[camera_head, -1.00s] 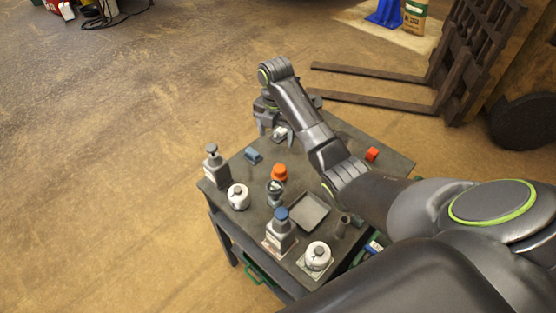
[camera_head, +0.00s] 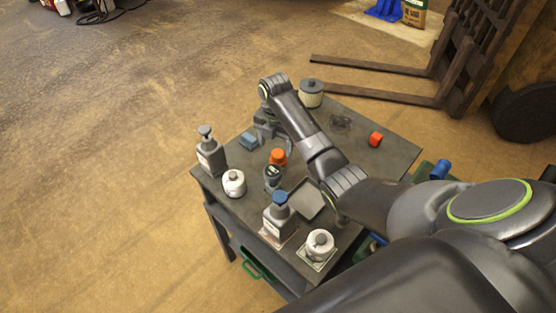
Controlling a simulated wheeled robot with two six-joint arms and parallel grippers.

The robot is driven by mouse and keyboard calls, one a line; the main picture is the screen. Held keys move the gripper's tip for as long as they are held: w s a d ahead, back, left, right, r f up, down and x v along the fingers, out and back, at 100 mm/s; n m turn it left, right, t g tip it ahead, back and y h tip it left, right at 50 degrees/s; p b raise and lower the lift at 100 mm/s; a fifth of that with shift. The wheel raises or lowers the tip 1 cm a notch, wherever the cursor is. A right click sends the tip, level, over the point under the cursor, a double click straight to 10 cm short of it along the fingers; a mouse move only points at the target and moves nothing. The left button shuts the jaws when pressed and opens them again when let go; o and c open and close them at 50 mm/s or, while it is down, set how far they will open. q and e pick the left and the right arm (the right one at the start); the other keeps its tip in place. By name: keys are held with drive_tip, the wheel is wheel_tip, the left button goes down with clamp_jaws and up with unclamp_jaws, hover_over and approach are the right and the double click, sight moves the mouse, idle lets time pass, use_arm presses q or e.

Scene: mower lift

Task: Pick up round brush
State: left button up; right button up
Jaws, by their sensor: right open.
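I cannot tell for sure which thing is the round brush. Two round white pieces with grey knobs stand on the table: one at the left (camera_head: 234,184), one on a pad at the front (camera_head: 320,245). A dark, flat, indistinct thing (camera_head: 341,122) lies near the back edge. My right gripper (camera_head: 272,142) is open, pointing down over the back left of the table, between the blue block (camera_head: 248,141) and the orange cap (camera_head: 278,156). I see nothing held. The gripper and forearm hide part of the tabletop. My left gripper is not in view.
The dark table (camera_head: 390,156) also bears a grey pump bottle (camera_head: 210,157), a dark jar (camera_head: 272,178), a blue-capped bottle (camera_head: 278,217), a shallow tray (camera_head: 307,200), an orange-red cube (camera_head: 375,139) and a dark-lidded canister (camera_head: 311,94). Forklift tines (camera_head: 385,92) lie behind.

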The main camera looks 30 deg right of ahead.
sight(278, 153)
drive_tip(key=shift+s+d+f+p, duration=0.1)
drive_tip(key=shift+f+p, duration=0.1)
drive_tip(key=shift+f, duration=0.75)
drive_tip(key=shift+w+d+f+p, duration=0.1)
drive_tip(key=shift+f+p, duration=0.05)
drive_tip(key=shift+f, duration=0.85)
drive_tip(key=shift+s+d+f+p, duration=0.1)
drive_tip(key=shift+f+p, duration=0.1)
drive_tip(key=shift+f, duration=0.75)
drive_tip(key=c, duration=1.1)
